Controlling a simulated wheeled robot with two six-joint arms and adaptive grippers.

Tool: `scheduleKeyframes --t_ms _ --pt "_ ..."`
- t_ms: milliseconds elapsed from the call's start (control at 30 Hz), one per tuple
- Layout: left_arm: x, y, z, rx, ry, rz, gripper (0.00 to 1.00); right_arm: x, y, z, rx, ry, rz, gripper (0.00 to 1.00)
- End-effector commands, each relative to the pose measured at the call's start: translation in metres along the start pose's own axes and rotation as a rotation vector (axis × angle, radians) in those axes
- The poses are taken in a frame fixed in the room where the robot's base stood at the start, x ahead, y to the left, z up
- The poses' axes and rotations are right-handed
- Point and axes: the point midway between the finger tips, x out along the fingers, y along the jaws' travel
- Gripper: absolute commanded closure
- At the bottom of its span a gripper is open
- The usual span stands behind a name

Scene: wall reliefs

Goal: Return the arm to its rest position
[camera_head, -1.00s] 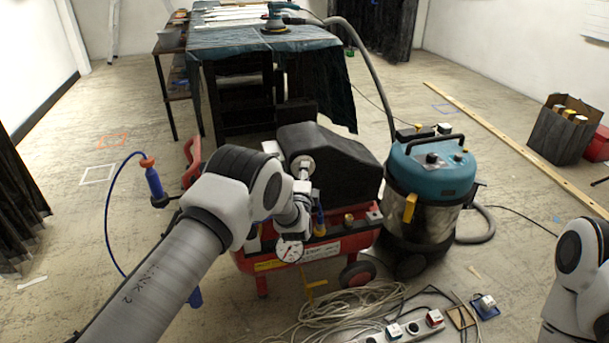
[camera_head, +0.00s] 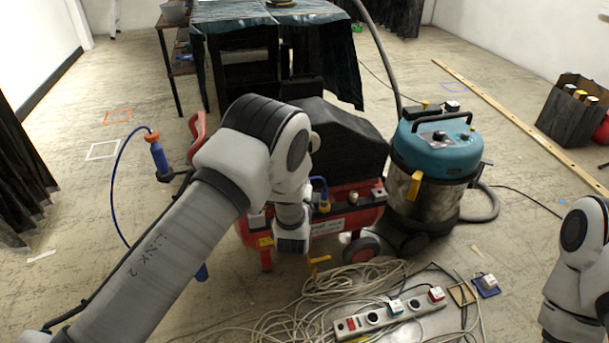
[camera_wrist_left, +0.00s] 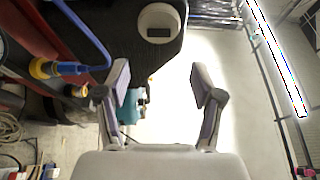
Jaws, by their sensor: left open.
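My left arm (camera_head: 170,240) reaches in from the lower left in the head view, bent at the elbow, with its wrist (camera_head: 293,235) in front of the red compressor (camera_head: 345,215). My left gripper is hidden there behind the arm. In the left wrist view the left gripper (camera_wrist_left: 159,82) is open, its two fingers wide apart with nothing between them. The compressor's black housing (camera_head: 345,140) lies beyond the fingertips and also shows in the wrist view (camera_wrist_left: 105,35). My right arm (camera_head: 578,265) shows at the right edge; its gripper is out of view.
A blue hose (camera_wrist_left: 85,30) with a yellow fitting (camera_wrist_left: 42,68) runs left of the fingers. A teal vacuum (camera_head: 437,160) stands right of the compressor. A power strip (camera_head: 385,318) and coiled cable (camera_head: 340,290) lie in front. A cloth-covered table (camera_head: 235,20) stands behind.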

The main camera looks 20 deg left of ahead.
Motion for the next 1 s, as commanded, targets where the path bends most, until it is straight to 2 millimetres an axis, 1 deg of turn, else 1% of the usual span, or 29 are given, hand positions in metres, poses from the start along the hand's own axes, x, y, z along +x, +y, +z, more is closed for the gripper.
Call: scheduleKeyframes --t_ms 33,100,500,567,633,667,700,767,800,867,900,967,1000 --pt "-0.005 -0.001 0.0 0.001 0.0 0.0 0.33 0.0 0.0 0.0 0.0 0.0 0.0 1.0" --pt "-0.009 -0.001 0.0 0.001 0.0 -0.002 0.33 0.0 0.0 0.0 0.0 0.0 0.0 1.0" --pt "-0.009 0.0 0.0 0.001 -0.001 0.0 0.33 0.0 0.0 0.0 0.0 0.0 0.0 1.0" --pt "-0.011 0.008 0.004 0.001 -0.006 0.012 0.33 0.0 0.0 0.0 0.0 0.0 0.0 1.0" --pt "-0.016 0.026 0.019 0.002 -0.03 0.047 0.33 0.0 0.0 0.0 0.0 0.0 0.0 1.0" --pt "-0.023 0.037 0.027 0.008 -0.039 0.077 0.33 0.0 0.0 0.0 0.0 0.0 0.0 1.0" --pt "-0.036 0.057 0.04 0.019 -0.047 0.132 0.33 0.0 0.0 0.0 0.0 0.0 0.0 1.0" --pt "-0.063 0.092 0.057 0.016 -0.052 0.253 0.33 0.0 0.0 0.0 0.0 0.0 0.0 1.0" --pt "-0.086 0.117 0.068 -0.019 -0.058 0.35 0.33 0.0 0.0 0.0 0.0 0.0 0.0 1.0" --pt "-0.127 0.153 0.083 -0.111 -0.08 0.51 0.33 0.0 0.0 0.0 0.0 0.0 0.0 1.0" --pt "-0.156 0.173 0.091 -0.186 -0.107 0.615 0.33 0.0 0.0 0.0 0.0 0.0 0.0 1.0" --pt "-0.203 0.198 0.101 -0.308 -0.168 0.775 0.33 0.0 0.0 0.0 0.0 0.0 0.0 1.0" --pt "-0.234 0.211 0.105 -0.393 -0.221 0.872 0.33 0.0 0.0 0.0 0.0 0.0 0.0 1.0"
